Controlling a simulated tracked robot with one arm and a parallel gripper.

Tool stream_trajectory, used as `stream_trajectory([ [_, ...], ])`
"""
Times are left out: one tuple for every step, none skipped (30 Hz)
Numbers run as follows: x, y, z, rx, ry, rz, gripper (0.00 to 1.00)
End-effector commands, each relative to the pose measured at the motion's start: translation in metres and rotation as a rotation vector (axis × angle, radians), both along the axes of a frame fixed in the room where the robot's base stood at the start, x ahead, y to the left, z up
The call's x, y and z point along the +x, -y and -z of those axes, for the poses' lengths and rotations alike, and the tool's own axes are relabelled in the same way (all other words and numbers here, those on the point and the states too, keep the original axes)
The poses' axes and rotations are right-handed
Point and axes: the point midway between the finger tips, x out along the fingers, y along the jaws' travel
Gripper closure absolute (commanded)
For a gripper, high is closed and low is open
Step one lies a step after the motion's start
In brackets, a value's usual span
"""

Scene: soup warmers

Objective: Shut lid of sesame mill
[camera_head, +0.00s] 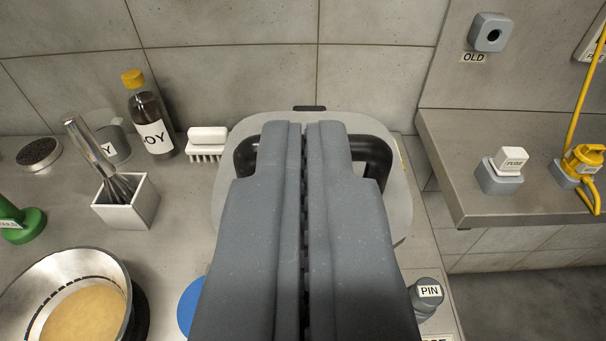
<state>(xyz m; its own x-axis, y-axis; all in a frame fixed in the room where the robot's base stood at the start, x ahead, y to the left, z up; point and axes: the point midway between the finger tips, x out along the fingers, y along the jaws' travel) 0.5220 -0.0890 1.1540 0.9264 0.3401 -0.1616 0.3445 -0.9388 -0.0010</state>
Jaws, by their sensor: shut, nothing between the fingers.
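A large light grey rounded lid (225,205) with a black bar handle (374,160) is at the centre of the counter. I see no label naming it, but it looks like the sesame mill's lid. A small dark tab (309,108) shows at its back edge. My gripper (304,128) is shut and empty. It covers the middle of the lid and handle, with its tips over the lid's back part. I cannot tell whether it touches the lid or whether the lid is fully down.
Left are a soy bottle (151,115), a brush (207,140), a whisk (95,160) in a white box (127,212), a pot (22,302) and a green object (22,225). A PIN knob (427,295) stands front right. A raised shelf (520,195) holds a fuse (509,160) and yellow plug (582,160).

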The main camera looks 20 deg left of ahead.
Motion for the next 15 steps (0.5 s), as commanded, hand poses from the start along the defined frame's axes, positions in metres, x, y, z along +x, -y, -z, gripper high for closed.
stream_trajectory([
  [-0.005, 0.004, 0.003, 0.002, -0.001, 0.004, 1.00],
  [-0.008, 0.005, 0.004, 0.003, 0.000, 0.004, 1.00],
  [-0.011, 0.007, 0.006, 0.004, 0.001, 0.006, 1.00],
  [-0.014, 0.008, 0.007, 0.003, 0.001, 0.005, 1.00],
  [-0.017, 0.009, 0.008, 0.001, 0.002, 0.006, 1.00],
  [-0.020, 0.010, 0.010, 0.000, 0.002, 0.005, 1.00],
  [-0.022, 0.011, 0.012, 0.000, 0.001, 0.006, 1.00],
  [-0.024, 0.012, 0.013, 0.001, 0.001, 0.006, 1.00],
  [-0.027, 0.012, 0.015, 0.003, 0.001, 0.005, 1.00],
  [-0.029, 0.013, 0.015, 0.003, 0.001, 0.005, 1.00],
  [-0.030, 0.013, 0.016, 0.003, 0.001, 0.005, 1.00],
  [-0.032, 0.014, 0.017, 0.002, 0.001, 0.005, 1.00],
  [-0.034, 0.014, 0.018, 0.001, 0.002, 0.005, 1.00],
  [-0.035, 0.015, 0.019, 0.001, 0.002, 0.005, 1.00],
  [-0.036, 0.015, 0.019, 0.000, 0.002, 0.005, 1.00],
])
